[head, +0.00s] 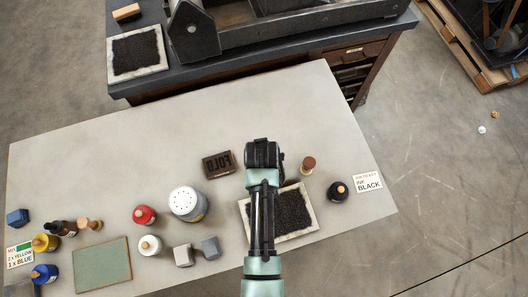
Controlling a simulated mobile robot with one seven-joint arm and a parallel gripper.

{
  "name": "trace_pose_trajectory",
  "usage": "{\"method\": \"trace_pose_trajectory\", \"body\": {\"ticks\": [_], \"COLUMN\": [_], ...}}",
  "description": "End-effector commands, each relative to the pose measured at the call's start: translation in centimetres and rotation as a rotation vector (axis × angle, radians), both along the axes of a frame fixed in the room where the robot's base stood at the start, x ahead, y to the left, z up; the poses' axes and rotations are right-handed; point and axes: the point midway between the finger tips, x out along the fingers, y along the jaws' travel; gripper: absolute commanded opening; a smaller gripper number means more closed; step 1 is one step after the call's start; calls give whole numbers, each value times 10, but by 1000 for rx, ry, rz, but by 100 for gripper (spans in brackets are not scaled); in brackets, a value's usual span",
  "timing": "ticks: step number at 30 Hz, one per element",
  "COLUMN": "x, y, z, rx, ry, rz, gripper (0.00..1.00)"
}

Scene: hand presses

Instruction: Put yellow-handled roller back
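I cannot make out a yellow-handled roller in the head view. My gripper (263,153) is above the right half of the pale table, seen from behind and above. Its fingers are hidden by its own body, so I cannot tell whether it is open or holds anything. My arm passes over a white-rimmed slab with black ink (308,218) and hides part of it. A small brown-topped object (308,164) stands just right of my gripper. A dark block with raised reversed letters (218,164) lies just left of it.
A pale table (90,160) holds a white-topped canister (187,203), a red-capped jar (145,215), a black jar (338,191), a yellow jar (45,243), a green plate (102,264) and grey blocks (211,247). A dark cabinet (260,60) with another inked slab (113,58) stands behind. The table's back middle is clear.

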Motion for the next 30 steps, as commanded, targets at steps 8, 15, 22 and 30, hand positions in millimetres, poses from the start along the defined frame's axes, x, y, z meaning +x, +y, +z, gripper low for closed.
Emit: {"method": "trace_pose_trajectory", "body": {"ticks": [8, 15, 22, 30], "x": [1, 1, 1, 0], "y": [0, 0, 0, 0], "z": [-1, -4, -4, -4], "rx": [0, 0, 0, 0], "ry": [-3, -3, -3, -1], "rz": [0, 0, 0, 0], "gripper": [0, 0, 42, 75]}}
